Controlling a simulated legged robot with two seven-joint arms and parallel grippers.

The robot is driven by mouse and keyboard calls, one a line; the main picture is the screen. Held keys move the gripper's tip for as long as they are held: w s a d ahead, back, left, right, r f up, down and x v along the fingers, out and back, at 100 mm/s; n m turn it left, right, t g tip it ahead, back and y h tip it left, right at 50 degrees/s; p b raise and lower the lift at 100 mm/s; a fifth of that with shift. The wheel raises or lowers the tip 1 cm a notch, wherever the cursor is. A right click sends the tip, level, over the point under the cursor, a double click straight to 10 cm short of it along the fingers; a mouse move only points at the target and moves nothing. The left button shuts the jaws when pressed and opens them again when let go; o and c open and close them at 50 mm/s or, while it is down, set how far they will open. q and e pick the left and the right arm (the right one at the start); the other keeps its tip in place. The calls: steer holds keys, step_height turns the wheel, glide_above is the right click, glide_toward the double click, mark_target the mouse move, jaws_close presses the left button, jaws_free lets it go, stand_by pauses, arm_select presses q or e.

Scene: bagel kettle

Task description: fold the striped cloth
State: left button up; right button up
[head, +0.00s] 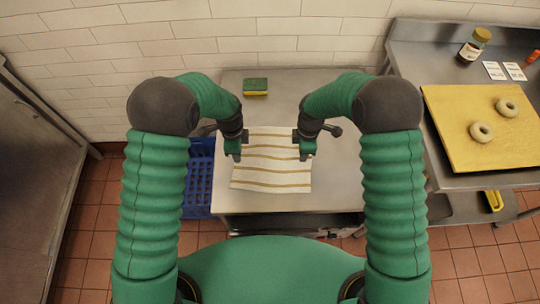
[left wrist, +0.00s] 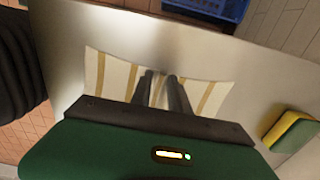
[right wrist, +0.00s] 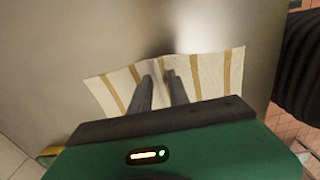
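The cream cloth with brown stripes (head: 270,170) lies spread out on the steel table, its stripes running left to right in the head view. My left gripper (head: 233,156) is at the cloth's left edge and my right gripper (head: 305,156) at its right edge. In the left wrist view the fingers (left wrist: 160,78) point at the cloth (left wrist: 210,95) with a narrow gap between them. In the right wrist view the fingers (right wrist: 158,78) also have a gap, with cloth (right wrist: 205,75) showing through. Both grippers look partly open. The fingertips hide the cloth's edge.
A yellow and green sponge (head: 255,86) lies behind the cloth. A blue crate (head: 199,170) stands left of the table (head: 335,185). On the right counter are a yellow board (head: 460,120) with two bagels (head: 481,132), a jar (head: 472,47) and white cards (head: 504,71).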

arm_select(q)
steer(key=shift+c, duration=1.1)
arm_select(e)
steer(key=shift+c, duration=1.2)
arm_select(q)
steer(key=shift+a+f, duration=0.1)
steer(key=shift+a, duration=0.15)
jaws_close()
arm_select(e)
steer(key=shift+a, duration=0.25)
jaws_close()
arm_select(q)
steer(key=shift+d, duration=0.1)
arm_select(e)
steer(key=shift+d, duration=0.15)
